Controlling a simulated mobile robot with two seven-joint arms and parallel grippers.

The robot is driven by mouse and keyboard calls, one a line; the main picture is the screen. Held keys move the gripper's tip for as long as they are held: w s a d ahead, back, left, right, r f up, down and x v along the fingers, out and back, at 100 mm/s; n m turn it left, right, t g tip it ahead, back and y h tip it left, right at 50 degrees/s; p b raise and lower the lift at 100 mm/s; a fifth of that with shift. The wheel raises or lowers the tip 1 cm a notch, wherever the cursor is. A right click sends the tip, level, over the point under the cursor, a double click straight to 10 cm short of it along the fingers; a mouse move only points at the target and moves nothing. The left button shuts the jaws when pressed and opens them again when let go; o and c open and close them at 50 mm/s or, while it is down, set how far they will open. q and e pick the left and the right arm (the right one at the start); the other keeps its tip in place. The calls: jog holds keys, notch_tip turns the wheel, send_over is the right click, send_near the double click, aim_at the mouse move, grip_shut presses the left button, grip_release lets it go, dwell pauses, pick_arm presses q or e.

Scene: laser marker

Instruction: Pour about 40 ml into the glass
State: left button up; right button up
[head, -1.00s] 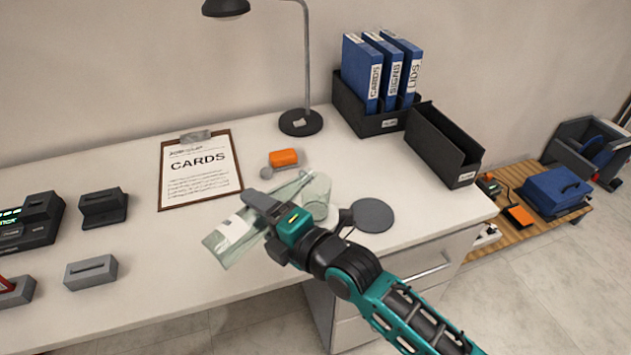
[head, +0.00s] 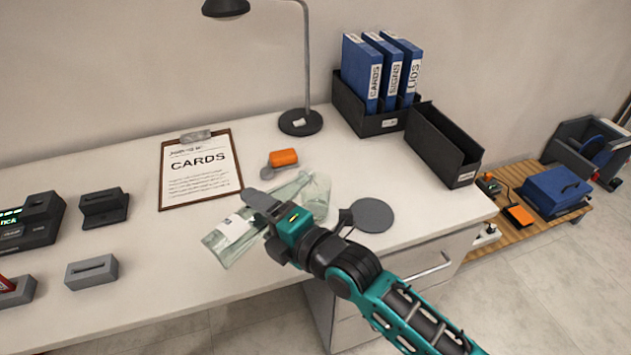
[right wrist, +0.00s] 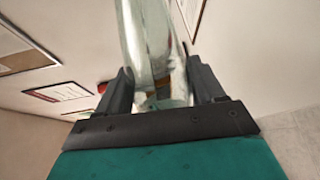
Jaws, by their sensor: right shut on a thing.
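My right gripper (head: 270,215) is shut on a clear, pale green glass bottle (head: 234,239) with a white label. The bottle is tilted, its base toward the lower left and its neck toward the upper right, at the glass. It also shows between the fingers in the right wrist view (right wrist: 147,40). The clear glass (head: 318,192) stands on the desk behind the gripper, partly hidden by it. The bottle's mouth overlaps the glass's rim in the head view; I cannot tell whether they touch. No liquid stream or level can be made out. My left gripper is not in view.
A grey round disc (head: 373,215) lies right of the glass. An orange object (head: 284,157) lies behind the bottle, near a lamp base (head: 300,122). A clipboard (head: 200,172) marked CARDS and grey holders (head: 91,272) are at left. A black open bin (head: 443,145) stands at right.

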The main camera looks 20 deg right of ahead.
jog(key=shift+r, duration=0.2)
notch_tip(320, 180, down, 3)
jog(key=n+b, duration=0.1)
jog(key=b, duration=0.2)
jog(key=shift+d+b, duration=0.1)
jog(key=shift+b, duration=0.3)
jog(key=shift+w+d+r+n+t+h+b, duration=0.1)
jog(key=shift+w+d+n+t+h+b, duration=0.15)
jog(key=shift+n+b, duration=0.45)
jog(key=shift+d+r+n+p, duration=0.1)
jog(key=shift+n+p, duration=0.4)
jog(key=shift+p, duration=0.2)
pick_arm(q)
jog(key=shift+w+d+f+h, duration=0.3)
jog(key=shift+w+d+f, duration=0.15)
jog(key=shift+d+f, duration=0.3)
pick_arm(e)
jog(key=shift+w+d+f+n, duration=0.15)
jog(key=shift+f+n, duration=0.1)
jog(key=shift+n, duration=0.15)
